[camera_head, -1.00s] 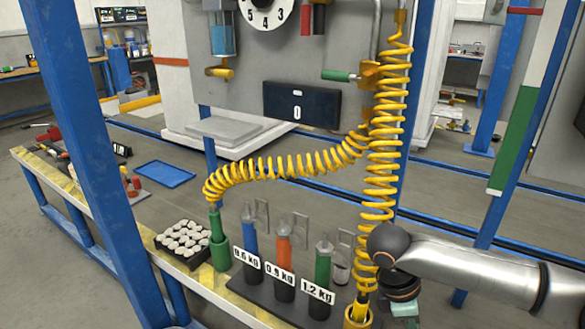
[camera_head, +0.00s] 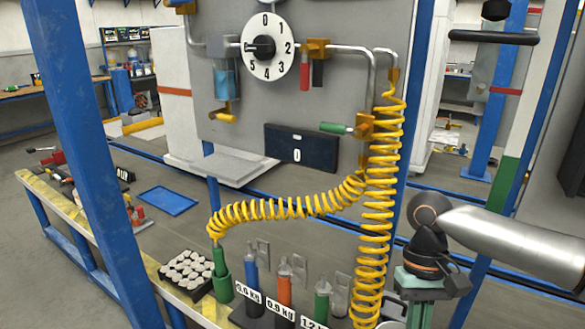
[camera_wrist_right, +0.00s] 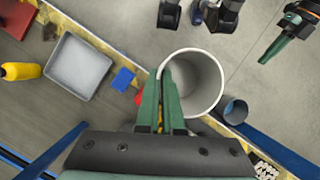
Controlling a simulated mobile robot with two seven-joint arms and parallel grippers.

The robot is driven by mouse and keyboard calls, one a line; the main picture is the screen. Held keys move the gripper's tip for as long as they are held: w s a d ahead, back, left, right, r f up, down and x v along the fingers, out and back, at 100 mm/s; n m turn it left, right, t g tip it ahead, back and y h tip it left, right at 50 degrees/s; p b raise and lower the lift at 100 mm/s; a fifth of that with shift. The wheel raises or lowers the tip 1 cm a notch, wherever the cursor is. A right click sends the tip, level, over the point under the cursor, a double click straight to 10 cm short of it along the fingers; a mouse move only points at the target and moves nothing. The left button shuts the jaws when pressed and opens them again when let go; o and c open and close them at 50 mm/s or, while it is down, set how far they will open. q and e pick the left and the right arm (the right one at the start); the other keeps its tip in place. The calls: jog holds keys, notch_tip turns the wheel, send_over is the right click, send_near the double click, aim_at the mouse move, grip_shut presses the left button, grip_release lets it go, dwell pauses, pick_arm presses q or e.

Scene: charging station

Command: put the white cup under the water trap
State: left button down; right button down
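The white cup (camera_wrist_right: 200,85) shows in the right wrist view, seen from above, open and empty. My right gripper (camera_wrist_right: 165,78) has its green fingers close together on the left side of the cup's wall, one inside the rim and one outside. In the head view only the upper part of my right gripper shows, at the lower right; its fingers and the cup are out of the frame. The water trap (camera_head: 226,78), a clear blue bowl with a yellow drain valve, hangs on the grey panel at upper left. My left gripper (camera_wrist_right: 275,47) is in the wrist view's upper right corner.
A coiled yellow hose (camera_head: 376,210) hangs between the panel and my right arm. Cylinders with weight labels (camera_head: 280,312) stand on the bench below. A blue post (camera_head: 85,150) crosses the left side. A blue tray (camera_head: 168,201) lies on the bench.

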pick_arm(q)
jog(key=s+a+r+g+p, duration=0.1)
jog(key=s+r+p, duration=0.2)
jog(key=r+p, duration=0.3)
jog(key=p, duration=0.4)
jog(key=shift+s+a+n+y+p, duration=0.2)
jog(key=shift+n+y+p, duration=0.1)
jog(key=shift+n+p, duration=0.1)
